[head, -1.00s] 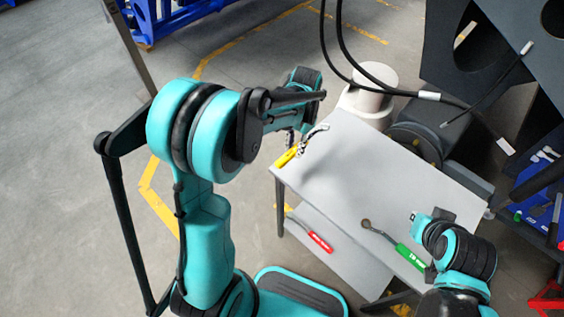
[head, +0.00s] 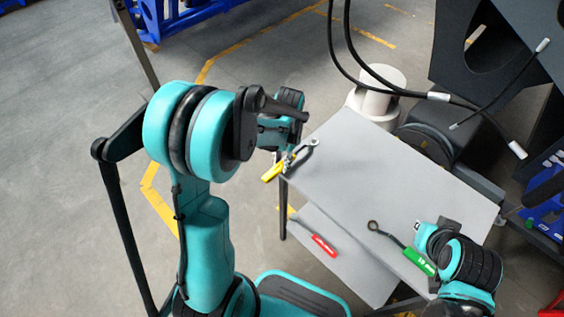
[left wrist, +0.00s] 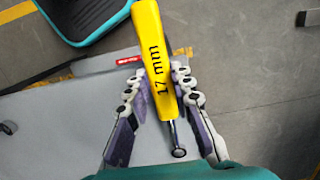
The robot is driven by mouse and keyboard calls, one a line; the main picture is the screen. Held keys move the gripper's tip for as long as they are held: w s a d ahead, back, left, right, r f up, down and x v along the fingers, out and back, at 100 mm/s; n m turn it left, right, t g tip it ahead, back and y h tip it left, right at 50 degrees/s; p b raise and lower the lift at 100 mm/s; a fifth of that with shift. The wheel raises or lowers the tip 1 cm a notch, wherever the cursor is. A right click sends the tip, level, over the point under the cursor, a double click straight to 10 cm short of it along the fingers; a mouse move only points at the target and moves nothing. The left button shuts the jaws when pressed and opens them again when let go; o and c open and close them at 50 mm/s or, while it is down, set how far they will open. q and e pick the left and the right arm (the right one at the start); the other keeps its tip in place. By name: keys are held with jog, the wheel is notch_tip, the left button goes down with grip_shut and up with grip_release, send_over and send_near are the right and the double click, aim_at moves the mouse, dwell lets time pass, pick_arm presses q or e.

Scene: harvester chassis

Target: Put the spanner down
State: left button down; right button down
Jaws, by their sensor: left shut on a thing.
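The yellow-handled spanner (head: 272,172) is at the left corner of the grey table top (head: 385,170), its handle reaching past the edge. It also shows in the left wrist view (left wrist: 157,70), marked "17 mm", with its metal end towards the camera. My left gripper (head: 294,158) is shut on it; its fingers (left wrist: 160,78) sit on both sides of the handle. I cannot tell whether the spanner touches the table. My right gripper (head: 428,238) is at the table's near right side, beside a green-handled spanner (head: 419,261); its fingers are not clear.
A red-handled tool (head: 324,246) lies on the lower shelf (head: 345,262). Black hoses (head: 400,92) hang over the far side, near a white cylinder (head: 378,95) and the dark chassis (head: 490,60). The middle of the table top is clear.

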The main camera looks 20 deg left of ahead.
pick_arm(q)
jog(key=shift+f, duration=0.2)
jog(key=c, duration=1.3)
grip_release()
jog(key=shift+r, duration=0.15)
jog(key=shift+r, duration=0.35)
notch_tip(320, 180, up, 11)
jog(key=w+p, duration=0.1)
jog(key=p, duration=0.4)
jog(key=shift+s+d+r+n+t, duration=0.75)
jog(key=shift+s+r+t, duration=0.55)
jog(key=shift+s, duration=0.75)
jog(key=shift+s+d+r+n+t, duration=0.6)
jog(key=shift+s+d+r+t, duration=0.35)
jog(key=shift+s+t, duration=0.85)
jog(key=shift+s+d+r+n+t, duration=0.75)
jog(key=shift+s+r+t, duration=0.4)
jog(key=shift+s, duration=1.15)
